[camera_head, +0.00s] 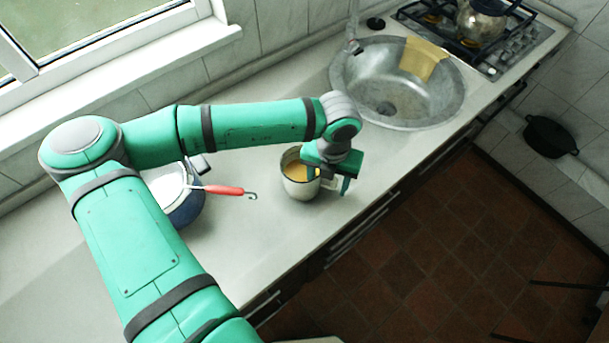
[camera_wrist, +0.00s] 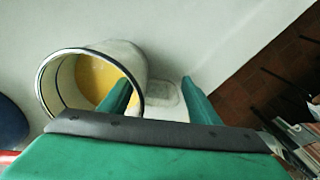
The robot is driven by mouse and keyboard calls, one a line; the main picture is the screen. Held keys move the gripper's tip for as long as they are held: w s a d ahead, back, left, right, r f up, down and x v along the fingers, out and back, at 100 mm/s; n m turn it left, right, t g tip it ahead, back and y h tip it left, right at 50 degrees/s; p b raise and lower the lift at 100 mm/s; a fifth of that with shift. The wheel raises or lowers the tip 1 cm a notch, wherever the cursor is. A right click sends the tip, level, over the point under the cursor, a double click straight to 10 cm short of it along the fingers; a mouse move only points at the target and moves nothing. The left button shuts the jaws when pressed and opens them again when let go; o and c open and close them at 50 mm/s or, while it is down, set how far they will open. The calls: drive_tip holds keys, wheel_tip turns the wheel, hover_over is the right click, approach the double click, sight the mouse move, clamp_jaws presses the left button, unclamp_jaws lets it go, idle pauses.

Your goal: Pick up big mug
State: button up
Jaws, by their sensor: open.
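The big mug (camera_head: 297,188) is a pale enamel mug with a dark rim and a yellowish inside. It stands on the counter, and in the wrist view (camera_wrist: 128,58) its opening faces the camera. My gripper (camera_head: 329,180) is at the mug's right side, pointing down. In the wrist view my gripper (camera_wrist: 156,90) has its fingers apart. The left finger overlaps the mug's opening and the right finger is outside it. The mug's right wall and a pale loop-like shape, perhaps its handle, show between them. I cannot tell whether either finger touches the mug.
A dark blue pot (camera_head: 187,211) with a light lid and a red-handled utensil (camera_head: 224,190) are left of the mug. A round metal sink (camera_head: 431,110) with a yellow cloth (camera_head: 421,59) and a stove with a kettle (camera_head: 480,22) lie beyond. The counter's front edge is close by.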

drive_tip(key=shift+c, duration=0.3)
clamp_jaws()
drive_tip(key=shift+w+r, duration=0.1)
drive_tip(key=shift+w, duration=0.05)
